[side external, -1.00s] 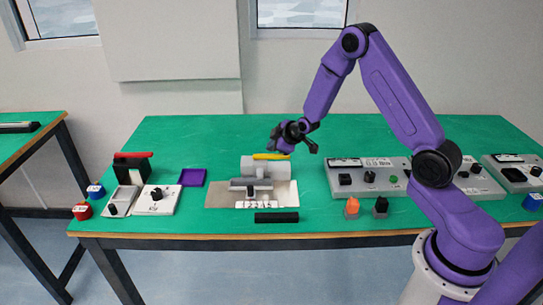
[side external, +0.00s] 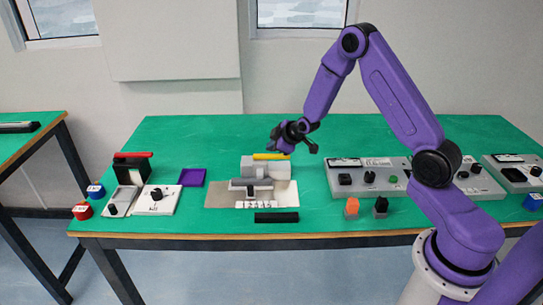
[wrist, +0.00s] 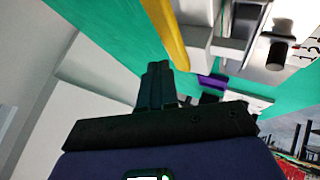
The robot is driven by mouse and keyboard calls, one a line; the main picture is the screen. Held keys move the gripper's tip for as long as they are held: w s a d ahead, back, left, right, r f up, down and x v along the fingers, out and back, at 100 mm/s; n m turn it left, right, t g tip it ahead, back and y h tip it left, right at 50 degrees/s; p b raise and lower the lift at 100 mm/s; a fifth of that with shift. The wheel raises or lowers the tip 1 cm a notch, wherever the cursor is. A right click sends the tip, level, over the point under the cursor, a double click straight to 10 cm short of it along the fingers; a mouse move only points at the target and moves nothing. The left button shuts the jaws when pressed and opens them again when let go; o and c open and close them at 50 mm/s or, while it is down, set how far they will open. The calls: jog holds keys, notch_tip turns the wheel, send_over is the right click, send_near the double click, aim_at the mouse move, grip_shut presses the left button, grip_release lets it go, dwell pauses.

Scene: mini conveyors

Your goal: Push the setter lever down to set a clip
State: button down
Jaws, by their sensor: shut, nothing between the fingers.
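A yellow lever (side external: 270,157) lies along the top of a light grey block unit (side external: 283,171) at the middle of the green table. A red lever (side external: 133,155) lies on a black block unit (side external: 131,168) at the left. Neither bears a readable name, so I cannot tell for sure which is the setter lever. My gripper (side external: 275,144) is shut and empty, above and close to the yellow lever. In the wrist view the closed fingers (wrist: 157,80) are near the yellow lever (wrist: 166,34). I cannot tell whether they touch it. No clip can be made out.
A black bar (side external: 277,217) lies in front of the grey unit. A purple tray (side external: 192,177) and a white switch box (side external: 158,200) are to its left. A grey control box (side external: 368,178) and an orange-topped block (side external: 352,206) are to its right. The table behind is clear.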

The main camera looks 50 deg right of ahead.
aim_at(273, 157)
jog(key=shift+f, duration=0.1)
jog(key=shift+f, duration=0.35)
jog(key=shift+f, duration=0.85)
dwell(1.3)
jog(key=shift+r, duration=1.25)
jog(key=shift+r, duration=0.15)
jog(key=shift+r, duration=2.35)
